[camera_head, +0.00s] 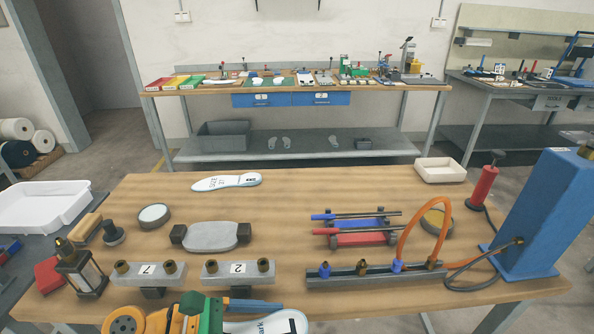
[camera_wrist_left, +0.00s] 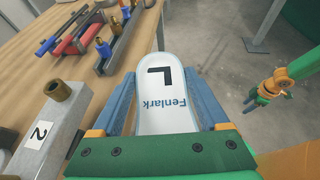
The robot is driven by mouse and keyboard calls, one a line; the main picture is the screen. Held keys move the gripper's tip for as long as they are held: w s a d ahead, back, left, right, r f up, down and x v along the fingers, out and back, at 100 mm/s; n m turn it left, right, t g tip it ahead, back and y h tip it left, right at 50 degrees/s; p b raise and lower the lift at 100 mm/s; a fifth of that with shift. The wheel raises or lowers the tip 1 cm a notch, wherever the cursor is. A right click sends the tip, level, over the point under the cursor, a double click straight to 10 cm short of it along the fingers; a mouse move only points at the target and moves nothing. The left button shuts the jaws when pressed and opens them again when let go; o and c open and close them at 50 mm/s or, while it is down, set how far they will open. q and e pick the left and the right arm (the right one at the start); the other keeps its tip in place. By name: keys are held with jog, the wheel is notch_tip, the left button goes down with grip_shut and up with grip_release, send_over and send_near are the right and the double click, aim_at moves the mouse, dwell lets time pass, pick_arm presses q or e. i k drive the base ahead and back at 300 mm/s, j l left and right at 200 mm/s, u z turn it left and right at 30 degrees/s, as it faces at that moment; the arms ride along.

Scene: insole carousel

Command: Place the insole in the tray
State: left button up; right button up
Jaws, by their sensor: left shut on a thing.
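My left gripper (camera_head: 252,306) is at the bottom of the head view, by the table's front edge. It is shut on a white insole (camera_head: 270,325) marked "Fenlark" and "L". In the left wrist view the same insole (camera_wrist_left: 163,112) lies between the blue fingers and extends past them. A second white insole (camera_head: 226,182) lies at the table's back left. A large white tray (camera_head: 38,222) stands on a dark surface at the far left. A smaller white tray (camera_head: 440,176) is at the table's back right. A green and orange part, perhaps my right gripper (camera_wrist_left: 266,88), shows at the right; its jaws are unclear.
Grey numbered blocks (camera_head: 147,281), a black lantern-like item (camera_head: 80,270) and a grey oval pad (camera_head: 210,237) occupy the left front. A tool rack (camera_head: 355,231), hose fixture (camera_head: 365,275) and blue post (camera_head: 545,215) stand on the right. The table's back middle is clear.

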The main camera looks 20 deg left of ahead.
aim_at(28, 222)
jog(key=k+j+z, duration=0.35)
jog(key=k+j, duration=0.2)
jog(key=j, duration=0.65)
jog(key=k+j+z, duration=0.4)
jog(key=k+j, duration=0.3)
jog(key=j, duration=0.3)
jog(key=k+j+z, duration=0.35)
jog(key=k+j, duration=0.45)
jog(key=k+j+z, duration=0.35)
jog(key=k+j, duration=0.25)
jog(key=k, duration=0.25)
jog(key=k+j+z, duration=0.15)
jog(key=j, duration=0.25)
jog(key=k+j+z, duration=0.1)
jog(key=j, duration=0.25)
jog(key=k+j+z, duration=0.15)
jog(key=j, duration=0.2)
jog(key=k+j+z, duration=0.1)
jog(key=k+j, duration=0.15)
jog(key=j, duration=0.9)
jog(key=i+l, duration=0.35)
jog(key=l, duration=0.25)
